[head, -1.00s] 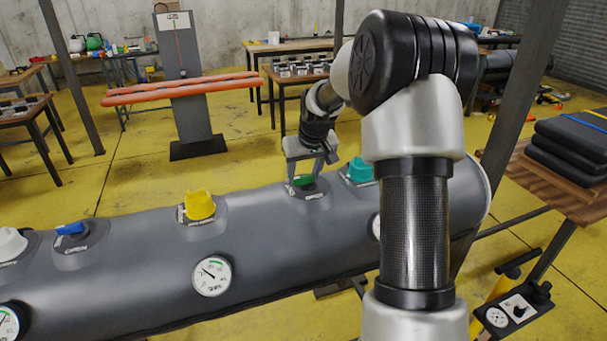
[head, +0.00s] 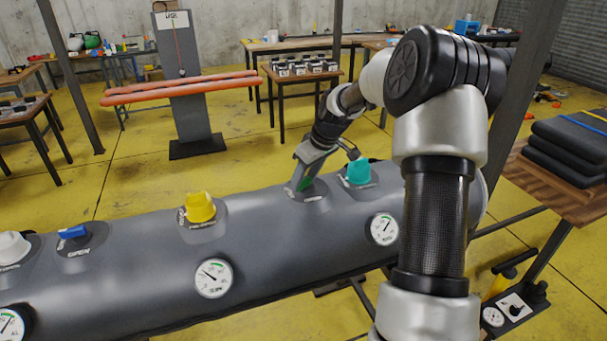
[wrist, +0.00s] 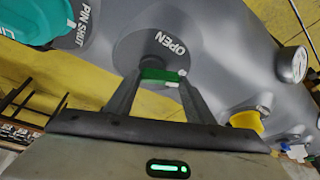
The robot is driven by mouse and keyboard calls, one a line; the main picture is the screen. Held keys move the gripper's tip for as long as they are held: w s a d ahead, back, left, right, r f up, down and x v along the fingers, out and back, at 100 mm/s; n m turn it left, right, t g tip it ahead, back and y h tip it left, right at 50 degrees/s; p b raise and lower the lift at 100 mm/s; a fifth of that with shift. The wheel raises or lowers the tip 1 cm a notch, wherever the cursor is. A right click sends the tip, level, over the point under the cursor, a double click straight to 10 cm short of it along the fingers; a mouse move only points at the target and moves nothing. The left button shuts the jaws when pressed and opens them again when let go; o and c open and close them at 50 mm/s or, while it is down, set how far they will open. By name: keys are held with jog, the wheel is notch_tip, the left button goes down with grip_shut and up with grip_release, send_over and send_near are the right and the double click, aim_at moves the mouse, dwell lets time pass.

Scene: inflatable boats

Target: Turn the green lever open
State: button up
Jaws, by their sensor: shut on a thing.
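The green lever (head: 305,183) sits on a round grey base on top of the grey inflatable tube (head: 255,240), between the yellow knob and the teal knob. It also shows in the wrist view (wrist: 160,75), below the word OPEN on its base. My gripper (head: 303,182) reaches down to it, tilted, and is shut on the lever. In the wrist view the fingers (wrist: 160,82) stand at either side of the green lever. Part of the lever is hidden by the fingers in the head view.
A yellow knob (head: 200,207) is to the left and a teal knob (head: 357,172) stands close on the right. A blue lever (head: 73,231) and a white knob (head: 13,246) are farther left. Gauges (head: 213,278) line the tube's front side.

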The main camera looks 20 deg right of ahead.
jog(key=n, duration=0.2)
jog(key=n+g+y+p, duration=0.1)
jog(key=n, duration=0.1)
jog(key=d+n+y+p, duration=0.1)
jog(key=n, duration=0.1)
jog(key=shift+s+r+n+g, duration=0.1)
jog(key=shift+s+n+g, duration=0.05)
jog(key=shift+n+g, duration=0.2)
jog(key=n+p, duration=0.1)
jog(key=n, duration=0.1)
jog(key=n+g+p, duration=0.1)
jog(key=n, duration=0.1)
jog(key=n+g+p, duration=0.1)
jog(key=n, duration=0.1)
jog(key=shift+d+g, duration=0.25)
jog(key=shift+d, duration=0.15)
jog(key=o, duration=1.1)
jog(key=shift+c, duration=0.2)
jog(key=p+v, duration=0.2)
jog(key=v, duration=1.5)
jog(key=shift+d, duration=0.45)
